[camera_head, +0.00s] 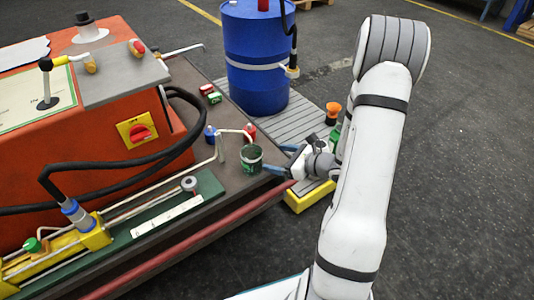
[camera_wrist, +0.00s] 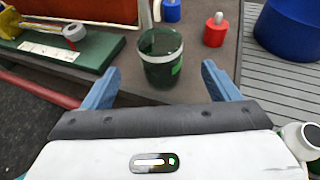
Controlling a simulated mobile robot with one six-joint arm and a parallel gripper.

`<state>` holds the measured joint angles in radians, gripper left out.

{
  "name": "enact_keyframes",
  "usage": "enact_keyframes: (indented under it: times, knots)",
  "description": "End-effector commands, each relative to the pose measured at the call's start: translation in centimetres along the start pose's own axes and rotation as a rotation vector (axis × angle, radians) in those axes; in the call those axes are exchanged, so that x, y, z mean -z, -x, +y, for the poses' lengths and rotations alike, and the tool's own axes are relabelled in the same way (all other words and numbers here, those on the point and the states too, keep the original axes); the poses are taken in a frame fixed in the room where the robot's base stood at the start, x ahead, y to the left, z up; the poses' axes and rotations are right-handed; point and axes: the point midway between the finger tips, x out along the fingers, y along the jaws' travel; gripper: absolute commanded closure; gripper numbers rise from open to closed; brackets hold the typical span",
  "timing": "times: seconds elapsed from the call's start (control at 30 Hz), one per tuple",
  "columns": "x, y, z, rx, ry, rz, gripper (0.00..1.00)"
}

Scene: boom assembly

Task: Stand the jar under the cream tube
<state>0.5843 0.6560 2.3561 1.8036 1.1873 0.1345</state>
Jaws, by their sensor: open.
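The jar (camera_head: 251,160) is a dark green glass with a brighter green label, upright on the dark bench top near its edge. It also shows in the wrist view (camera_wrist: 160,65), between and beyond my fingertips.
An orange machine (camera_head: 90,110) with a black hose fills the left. A blue drum (camera_head: 256,60) stands behind. A yellow block (camera_head: 308,196) sits below my gripper.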

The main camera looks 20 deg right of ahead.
Motion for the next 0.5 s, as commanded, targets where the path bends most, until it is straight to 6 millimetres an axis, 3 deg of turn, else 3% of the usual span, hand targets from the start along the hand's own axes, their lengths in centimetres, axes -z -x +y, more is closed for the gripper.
enact_keyframes:
  times: [0.17,0.27,0.33,0.5]
  knots:
    - [-1.5,0.5,1.7,-0.072,0.073,0.008,0.18]
    - [-3.9,0.3,5.2,-0.218,0.228,0.032,0.18]
    - [-5.7,0.7,8.5,-0.358,0.384,0.060,0.18]
    - [-8.0,3.6,15.9,-0.704,0.826,0.155,0.18]
